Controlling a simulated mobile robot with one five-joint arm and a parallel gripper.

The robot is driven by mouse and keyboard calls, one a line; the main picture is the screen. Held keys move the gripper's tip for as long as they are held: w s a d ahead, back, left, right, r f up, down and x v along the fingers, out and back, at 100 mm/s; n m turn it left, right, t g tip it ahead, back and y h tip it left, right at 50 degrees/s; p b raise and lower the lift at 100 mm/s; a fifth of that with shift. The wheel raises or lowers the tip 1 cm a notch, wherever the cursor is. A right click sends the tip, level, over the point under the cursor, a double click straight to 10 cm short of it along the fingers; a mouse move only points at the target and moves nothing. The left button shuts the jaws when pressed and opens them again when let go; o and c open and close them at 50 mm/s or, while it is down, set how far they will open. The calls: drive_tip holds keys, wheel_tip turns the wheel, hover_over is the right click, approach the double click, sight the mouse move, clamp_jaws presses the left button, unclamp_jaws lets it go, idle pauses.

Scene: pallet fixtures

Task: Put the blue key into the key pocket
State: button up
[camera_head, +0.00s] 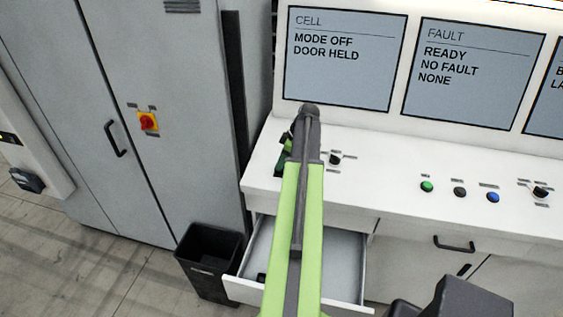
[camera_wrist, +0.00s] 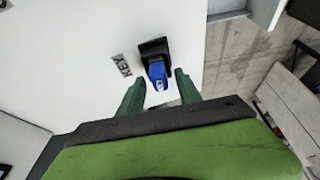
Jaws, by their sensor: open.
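In the wrist view the blue key (camera_wrist: 157,71) sits at the near edge of the black key pocket (camera_wrist: 153,46), which is fixed on the white console top beside a "KEY" label (camera_wrist: 121,65). The key appears to be in the pocket's mouth; how deep it goes cannot be told. My gripper (camera_wrist: 158,79) is open, with one green finger on each side of the key and a visible gap to both. In the head view my arm hides the key and the pocket, and only a part of my gripper shows at the console's left end.
The white console (camera_head: 375,185) carries a rotary switch (camera_head: 335,159) and several buttons, with screens (camera_head: 342,62) behind. An open drawer (camera_head: 340,262) juts out below. A black bin (camera_head: 208,258) stands left of it, beside a grey cabinet (camera_head: 85,95).

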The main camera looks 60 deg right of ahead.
drive_tip(key=p+v, duration=1)
drive_tip(key=v, duration=0.2)
drive_tip(key=shift+p, duration=0.35)
drive_tip(key=shift+w, duration=0.1)
drive_tip(key=w+a+g, duration=0.1)
drive_tip(key=w+a, duration=0.5)
drive_tip(key=a, duration=0.3)
drive_tip(key=w+a+f+m+g, duration=0.1)
drive_tip(key=w+a, duration=0.5)
drive_tip(key=a, duration=0.3)
drive_tip(key=w+a+g, duration=0.1)
drive_tip(key=w+a, duration=0.5)
drive_tip(key=a, duration=0.3)
drive_tip(key=w+a+m+g+h, duration=0.1)
drive_tip(key=a+m, duration=0.1)
drive_tip(key=a, duration=3.2)
drive_tip(key=shift+w+f+m, duration=0.3)
drive_tip(key=shift+w+f, duration=0.05)
